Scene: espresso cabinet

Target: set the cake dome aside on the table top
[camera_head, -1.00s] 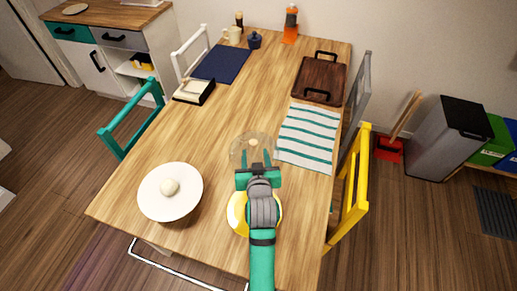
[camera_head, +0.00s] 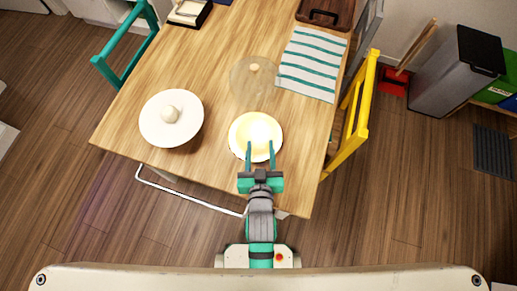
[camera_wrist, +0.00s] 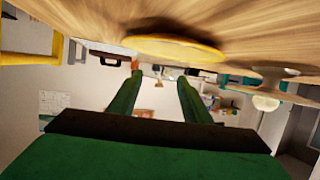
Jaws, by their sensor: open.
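The clear cake dome (camera_head: 243,85) with its small tan knob (camera_head: 254,67) stands upright on the wooden table top. Its right edge meets or nearly meets the striped cloth; I cannot tell if they touch. The yellow-rimmed plate (camera_head: 235,148) with a bright pale top lies nearer me. My gripper (camera_head: 260,146) is open and empty. Its green fingers point over the near part of this plate, apart from the dome. In the wrist view the fingers (camera_wrist: 160,75) are spread with nothing between them, and the plate (camera_wrist: 175,47) shows at the top. The dome is not clear there.
A white round dish with a ball-like knob (camera_head: 171,114) stands on the table to the left. A striped cloth (camera_head: 311,66) lies at the right and a dark tray (camera_head: 326,12) behind it. A yellow chair (camera_head: 355,110) stands at the right edge. Bare wood (camera_head: 205,65) lies left of the dome.

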